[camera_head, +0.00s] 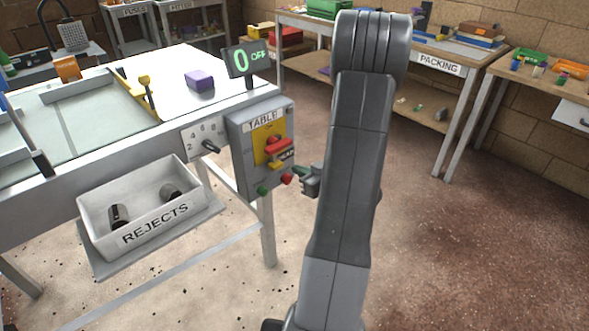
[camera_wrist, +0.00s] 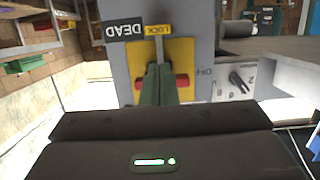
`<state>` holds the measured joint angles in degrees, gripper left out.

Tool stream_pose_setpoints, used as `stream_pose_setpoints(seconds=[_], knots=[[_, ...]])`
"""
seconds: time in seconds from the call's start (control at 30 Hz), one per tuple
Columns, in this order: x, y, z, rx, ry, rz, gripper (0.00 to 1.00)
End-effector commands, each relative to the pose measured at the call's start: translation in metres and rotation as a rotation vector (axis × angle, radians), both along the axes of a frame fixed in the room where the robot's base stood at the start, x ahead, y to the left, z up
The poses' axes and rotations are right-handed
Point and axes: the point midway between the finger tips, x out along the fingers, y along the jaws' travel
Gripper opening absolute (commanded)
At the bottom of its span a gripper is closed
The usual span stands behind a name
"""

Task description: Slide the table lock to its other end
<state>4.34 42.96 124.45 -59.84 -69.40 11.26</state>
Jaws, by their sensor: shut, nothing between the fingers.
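The table lock shows as a red piece (camera_head: 280,150) on a yellow plate (camera_head: 261,155) on the grey panel marked TABLE. In the wrist view the red piece (camera_wrist: 182,80) is a crosswise bar on the yellow plate (camera_wrist: 186,54), its middle hidden behind my fingers. The view is upside down, with the LOCK label (camera_wrist: 158,30) and the DEAD label (camera_wrist: 124,28) above the bar.
A green button (camera_head: 262,191) and a red button (camera_head: 287,179) sit low on the panel. A dial (camera_head: 210,146) is left of it, above the REJECTS bin (camera_head: 150,226). A display (camera_head: 249,58) reads 0 OFF. Floor right of my arm is clear.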

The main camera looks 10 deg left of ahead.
Motion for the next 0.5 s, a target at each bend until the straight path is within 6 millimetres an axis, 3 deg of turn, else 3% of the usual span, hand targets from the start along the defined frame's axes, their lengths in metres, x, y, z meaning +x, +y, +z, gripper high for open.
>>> stream_pose_setpoints(seconds=[0.5], knots=[[0.046,0.06,-0.019,-0.001,0.0,0.001,0.0]])
